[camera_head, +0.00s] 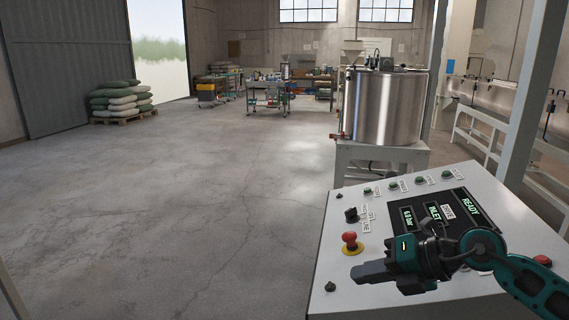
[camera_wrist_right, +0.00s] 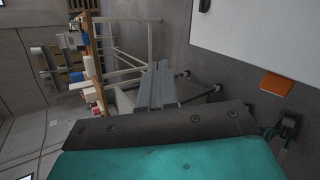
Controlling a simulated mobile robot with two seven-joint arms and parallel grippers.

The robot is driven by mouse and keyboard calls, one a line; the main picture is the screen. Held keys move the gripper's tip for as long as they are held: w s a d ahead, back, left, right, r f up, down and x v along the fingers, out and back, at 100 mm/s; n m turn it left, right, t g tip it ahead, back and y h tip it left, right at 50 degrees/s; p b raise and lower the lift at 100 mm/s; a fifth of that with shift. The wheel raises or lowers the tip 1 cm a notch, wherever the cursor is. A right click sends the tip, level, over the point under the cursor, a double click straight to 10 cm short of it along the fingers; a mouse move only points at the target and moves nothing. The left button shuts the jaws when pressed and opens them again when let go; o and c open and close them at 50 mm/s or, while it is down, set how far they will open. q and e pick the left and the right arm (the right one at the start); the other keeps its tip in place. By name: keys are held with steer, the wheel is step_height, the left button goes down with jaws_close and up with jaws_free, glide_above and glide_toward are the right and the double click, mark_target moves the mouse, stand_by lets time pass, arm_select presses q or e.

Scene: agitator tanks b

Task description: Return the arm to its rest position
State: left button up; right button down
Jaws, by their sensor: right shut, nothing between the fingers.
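My right gripper (camera_head: 369,272) shows in the head view above the near part of a sloped control panel (camera_head: 335,240), pointing left. Its fingers are together with nothing between them. My teal and black right arm comes in from the right edge and hides part of the panel and its display. In the right wrist view the shut grey fingers (camera_wrist_right: 157,88) point up the picture, with open floor and shelving beyond.
Stacked sacks (camera_head: 120,97) lie far left. The floor left of the panel is clear.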

steer(key=s+a+m+t+y, duration=0.5)
steer(key=a+m+t+y, duration=0.15)
steer(key=m, duration=0.35)
steer(key=s+d+f+m+h+p, duration=0.1)
steer(key=s+d+f+m+h, duration=0.3)
steer(key=s+f+m+h, duration=0.3)
steer(key=s+d+f+m+h+p, duration=0.1)
steer(key=s+d+f+m+h, duration=0.3)
steer(key=f+m, duration=1)
steer(key=s+f+g+h, duration=0.1)
steer(key=s+h, duration=0.2)
steer(key=s, duration=0.1)
steer(key=shift+d+f+m, duration=0.3)
steer(key=shift+d+m, duration=0.1)
